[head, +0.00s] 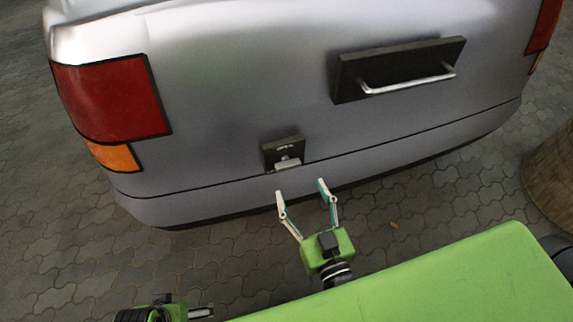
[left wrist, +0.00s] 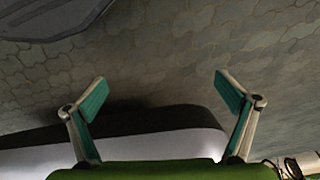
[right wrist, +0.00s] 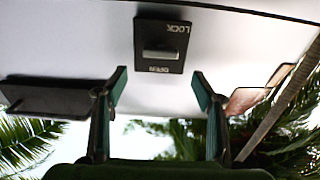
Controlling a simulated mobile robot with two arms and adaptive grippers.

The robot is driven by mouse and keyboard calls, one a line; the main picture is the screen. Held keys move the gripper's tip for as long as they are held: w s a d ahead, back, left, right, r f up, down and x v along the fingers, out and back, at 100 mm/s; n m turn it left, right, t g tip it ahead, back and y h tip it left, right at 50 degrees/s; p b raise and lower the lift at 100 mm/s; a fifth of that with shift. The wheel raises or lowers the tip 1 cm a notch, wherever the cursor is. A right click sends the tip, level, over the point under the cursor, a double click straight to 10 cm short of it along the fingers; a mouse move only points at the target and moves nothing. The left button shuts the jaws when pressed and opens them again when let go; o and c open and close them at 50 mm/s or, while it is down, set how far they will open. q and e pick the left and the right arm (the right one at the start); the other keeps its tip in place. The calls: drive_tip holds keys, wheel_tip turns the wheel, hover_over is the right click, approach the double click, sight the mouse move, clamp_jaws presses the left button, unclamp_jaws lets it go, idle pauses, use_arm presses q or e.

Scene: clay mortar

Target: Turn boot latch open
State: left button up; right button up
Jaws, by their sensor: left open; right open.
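The boot latch is a small black plate (head: 270,150) with a silver knob (head: 287,163), low on the back of the silver car. In the right wrist view the black plate (right wrist: 162,30) reads LOCK and OPEN upside down, and its knob (right wrist: 161,55) lies crosswise. My right gripper (head: 301,189) is open and empty, just short of the latch and apart from it. Its fingers straddle the latch's line in the right wrist view (right wrist: 160,74). My left gripper (left wrist: 160,80) is open and empty over the paving; only part of it shows at the head view's bottom left.
A black panel (head: 345,85) with a silver bar handle (head: 408,82) sits higher on the boot, to the right. The bumper (head: 190,208) runs below the latch. A brown round object (head: 552,175) stands at the right. Paving (head: 60,250) is clear at the left.

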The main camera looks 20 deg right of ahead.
sight(290, 167)
use_arm(q)
drive_tip(key=v, duration=0.2)
drive_tip(key=b+v, duration=0.1)
drive_tip(key=v, duration=0.1)
drive_tip(key=shift+w+r, duration=0.2)
drive_tip(key=shift+w, duration=0.1)
use_arm(e)
drive_tip(key=w, duration=1)
drive_tip(key=shift+a, duration=0.2)
drive_tip(key=shift+s, duration=0.1)
drive_tip(key=shift+c, duration=0.3)
drive_tip(key=c, duration=1)
